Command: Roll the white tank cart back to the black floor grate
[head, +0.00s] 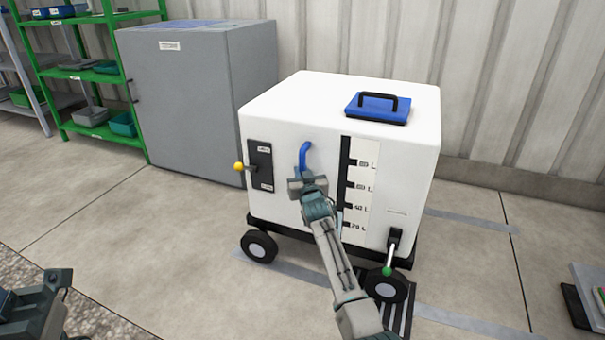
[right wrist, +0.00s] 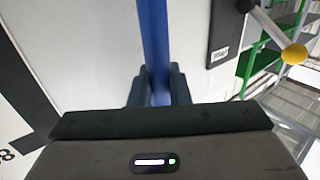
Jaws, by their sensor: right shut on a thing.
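The white tank cart (head: 285,120) stands upright on dark wheels in the middle of the head view. A blue upright handle (head: 304,155) is on its front face, and it also shows in the right wrist view (right wrist: 155,45). My right gripper (head: 308,183) is shut on this handle, with its fingers (right wrist: 158,88) on both sides of the bar. The black floor grate (head: 405,322) shows in part at the cart's front right wheel (head: 386,286); the cart and my right arm hide the rest. My left gripper (head: 35,300) is at the lower left, away from the cart, its jaws unclear.
A grey cabinet (head: 195,100) stands close behind the cart on the left, beside green shelves (head: 105,70). A corrugated wall is behind. Grey tape lines (head: 470,325) mark the floor around the cart. Stacked items (head: 590,295) lie at the right edge. Floor at front left is clear.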

